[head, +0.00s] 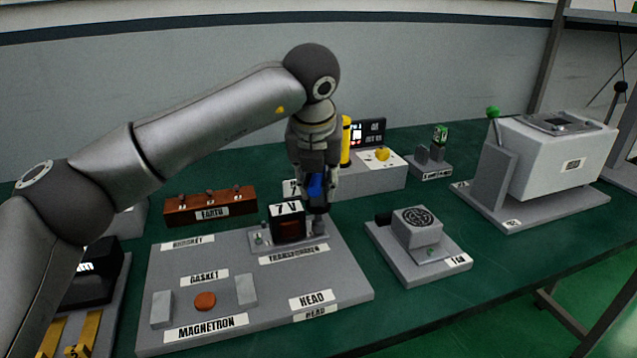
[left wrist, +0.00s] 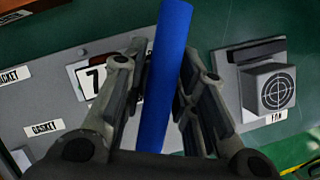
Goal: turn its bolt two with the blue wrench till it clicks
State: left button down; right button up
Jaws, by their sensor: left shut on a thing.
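My left gripper (head: 318,190) is shut on the blue wrench (head: 315,185), just above the right side of the transformer. In the left wrist view the wrench's blue handle (left wrist: 168,80) stands between the two fingers of the gripper (left wrist: 165,90). The transformer (head: 287,222) is a dark block with a "7" label, on a small base on the grey board. One bolt (head: 259,239) shows at the left of this base. The wrench's lower end reaches down by the base's right end; whether it sits on a bolt there I cannot tell. My right gripper is not in view.
The grey board (head: 345,285) also bears an orange disc (head: 205,301) between two grey blocks. A fan (head: 417,228) on its own plate stands to the right. Behind are an earth bar (head: 210,205) and a grey box with a yellow knob (head: 382,154). A white machine (head: 555,155) stands far right.

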pick_arm(q)
jog(key=shift+f+n+y, duration=0.1)
jog(key=shift+n+y, duration=0.2)
jog(key=shift+n, duration=0.5)
jog(key=shift+a+n+y+b, duration=0.1)
jog(key=shift+n+y+b, duration=0.25)
jog(key=shift+n, duration=0.35)
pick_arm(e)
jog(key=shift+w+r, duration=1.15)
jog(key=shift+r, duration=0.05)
